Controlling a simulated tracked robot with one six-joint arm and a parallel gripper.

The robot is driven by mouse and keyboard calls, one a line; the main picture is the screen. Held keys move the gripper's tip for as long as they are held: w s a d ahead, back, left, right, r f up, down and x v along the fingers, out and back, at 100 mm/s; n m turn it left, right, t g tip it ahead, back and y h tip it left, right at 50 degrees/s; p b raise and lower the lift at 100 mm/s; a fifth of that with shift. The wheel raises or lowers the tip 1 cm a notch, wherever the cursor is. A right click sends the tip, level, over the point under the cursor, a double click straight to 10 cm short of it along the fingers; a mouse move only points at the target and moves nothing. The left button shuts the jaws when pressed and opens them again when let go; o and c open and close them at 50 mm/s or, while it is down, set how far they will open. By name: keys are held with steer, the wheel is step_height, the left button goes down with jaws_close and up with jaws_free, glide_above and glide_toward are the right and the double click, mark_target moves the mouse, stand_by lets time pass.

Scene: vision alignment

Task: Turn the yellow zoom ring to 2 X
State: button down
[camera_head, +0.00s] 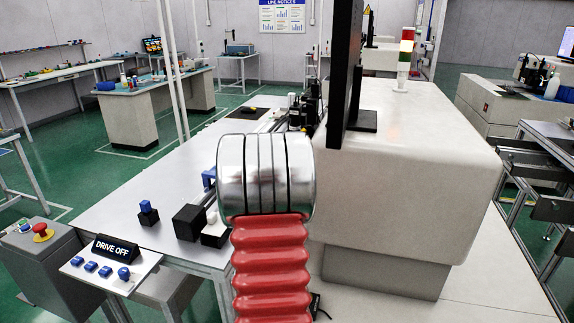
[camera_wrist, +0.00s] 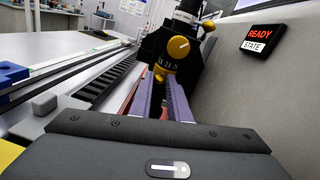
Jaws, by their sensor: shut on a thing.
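In the wrist view, a black optical head hangs above a rail, with a round yellow knob (camera_wrist: 179,46) on its front. Below the knob is the yellow zoom ring (camera_wrist: 159,77), with small pale marks just above it that are too small to read surely. My gripper (camera_wrist: 160,82) reaches forward with two purple fingers. Its fingertips are on either side of the yellow ring and are shut on it. In the head view, my own red and silver arm hides the gripper and the ring; only dark parts of the machine show behind it.
A long dark rail (camera_wrist: 105,78) runs at left. In the head view, a DRIVE OFF panel (camera_head: 116,248) stands at front left, and a large white housing (camera_head: 420,135) at right.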

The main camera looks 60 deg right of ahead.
steer(key=c, duration=1.7)
jaws_free()
steer(key=shift+o, duration=0.2)
steer(key=v, duration=1.3)
steer(key=shift+a, duration=0.35)
